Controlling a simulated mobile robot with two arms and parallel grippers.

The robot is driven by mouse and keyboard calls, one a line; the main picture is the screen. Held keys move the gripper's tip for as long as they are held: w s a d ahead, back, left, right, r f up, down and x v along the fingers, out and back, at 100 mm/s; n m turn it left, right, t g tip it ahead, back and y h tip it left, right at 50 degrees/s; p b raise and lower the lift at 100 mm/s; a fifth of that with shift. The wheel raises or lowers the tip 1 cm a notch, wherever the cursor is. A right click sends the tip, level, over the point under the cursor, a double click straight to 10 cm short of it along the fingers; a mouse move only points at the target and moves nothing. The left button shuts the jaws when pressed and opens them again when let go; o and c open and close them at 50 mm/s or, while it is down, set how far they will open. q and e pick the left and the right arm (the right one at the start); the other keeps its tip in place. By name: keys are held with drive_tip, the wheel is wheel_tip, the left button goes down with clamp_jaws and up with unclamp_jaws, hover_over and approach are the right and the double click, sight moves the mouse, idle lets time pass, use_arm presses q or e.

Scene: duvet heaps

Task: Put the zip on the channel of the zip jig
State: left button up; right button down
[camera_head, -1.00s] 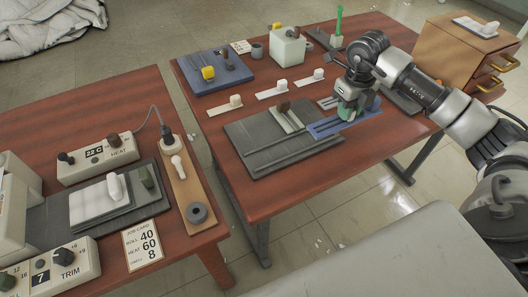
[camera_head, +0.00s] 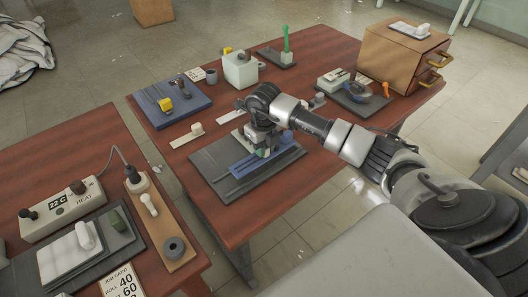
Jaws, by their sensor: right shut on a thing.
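My right gripper (camera_head: 264,150) points down over the middle table and is shut on a flat blue strip, which I take to be the zip (camera_head: 243,166). The zip lies lengthwise over the dark grey plate of the zip jig (camera_head: 213,182). I cannot tell whether it rests on the plate or is held just above it. The channel is mostly hidden by the zip and the gripper. My left gripper is not in view.
A blue mat (camera_head: 158,114) with a yellow item lies at the back left. A pale box (camera_head: 240,70) and a wooden drawer cabinet (camera_head: 400,62) stand at the back. A dark tray (camera_head: 358,101) is at the right.

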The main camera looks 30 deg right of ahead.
drive_tip(key=shift+f, duration=1.5)
drive_tip(key=c, duration=1)
unclamp_jaws()
drive_tip(key=shift+r, duration=0.15)
wheel_tip(320, 180, up, 12)
drive_tip(key=shift+r+b, duration=0.1)
drive_tip(key=shift+b, duration=0.35)
